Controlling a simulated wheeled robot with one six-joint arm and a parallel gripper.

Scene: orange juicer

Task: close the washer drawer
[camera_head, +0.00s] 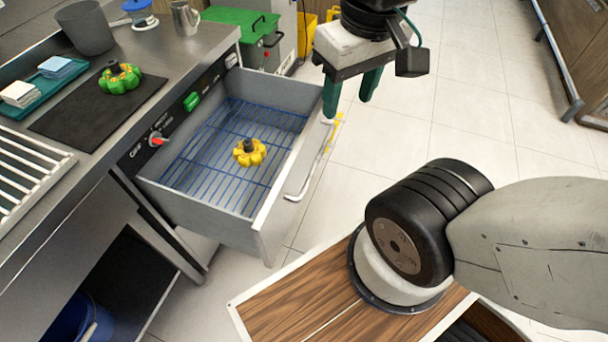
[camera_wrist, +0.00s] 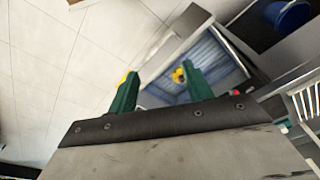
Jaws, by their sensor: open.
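The washer drawer (camera_head: 270,210) is pulled out from under the steel counter in the head view. A blue wire rack (camera_head: 205,150) lines it, and a yellow, flower-shaped part (camera_head: 249,152) with a dark knob lies on the rack. The drawer's pale bar handle (camera_head: 312,165) is on its front face. My gripper (camera_head: 350,100) has green fingers, spread apart and empty, beyond the drawer front near its far corner. In the wrist view, the open drawer (camera_wrist: 205,50) and the yellow part (camera_wrist: 179,75) show past my gripper (camera_wrist: 158,85).
The counter (camera_head: 190,60) holds a green flower-shaped part (camera_head: 119,77) on a dark mat (camera_head: 75,120), a grey cup (camera_head: 85,27) and a metal jug (camera_head: 185,18). A green-lidded bin (camera_head: 245,25) stands behind the drawer.

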